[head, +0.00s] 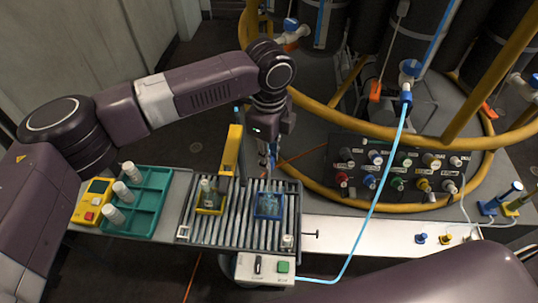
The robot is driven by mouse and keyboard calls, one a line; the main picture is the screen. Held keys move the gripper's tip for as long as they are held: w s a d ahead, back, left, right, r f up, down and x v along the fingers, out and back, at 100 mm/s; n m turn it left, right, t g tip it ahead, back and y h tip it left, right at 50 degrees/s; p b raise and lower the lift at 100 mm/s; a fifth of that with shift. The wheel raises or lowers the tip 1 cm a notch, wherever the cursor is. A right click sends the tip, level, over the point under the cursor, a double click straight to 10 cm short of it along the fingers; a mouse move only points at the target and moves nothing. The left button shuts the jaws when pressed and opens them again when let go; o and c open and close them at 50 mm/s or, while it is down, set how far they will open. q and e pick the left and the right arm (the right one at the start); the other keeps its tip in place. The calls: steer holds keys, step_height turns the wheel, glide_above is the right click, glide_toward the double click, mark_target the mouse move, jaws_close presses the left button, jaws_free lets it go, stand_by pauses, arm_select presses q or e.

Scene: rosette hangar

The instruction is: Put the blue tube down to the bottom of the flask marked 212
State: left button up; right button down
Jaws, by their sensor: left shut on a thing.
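My left gripper (269,153) points down over the roller conveyor, just behind and above a blue-framed holder (268,206). It is shut on a thin thing, seemingly the blue tube (272,163), of which only a small bluish part shows below the fingers. A clear flask stands in the blue-framed holder. Another flask (208,190) stands in a yellow-framed holder (211,211) to its left. The marks on the flasks are too small to read, so I cannot tell which is 212. I cannot tell whether the tube's lower end is inside a flask. My right gripper is out of view.
A yellow post (231,150) rises close left of my left gripper. A green rack (150,205) with white-capped vials is at the left. A light-blue hose (375,199) runs down to the control box (264,268). A knob panel (400,172) stands at the right.

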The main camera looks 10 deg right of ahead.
arm_select(q)
steer(key=shift+f, duration=0.1)
steer(key=shift+f, duration=1.1)
steer(key=shift+w+f+b, duration=0.1)
steer(key=shift+f+b, duration=0.35)
steer(key=shift+f, duration=1.25)
steer(key=shift+f, duration=0.2)
steer(key=shift+f+b, duration=0.65)
steer(key=shift+f, duration=1.55)
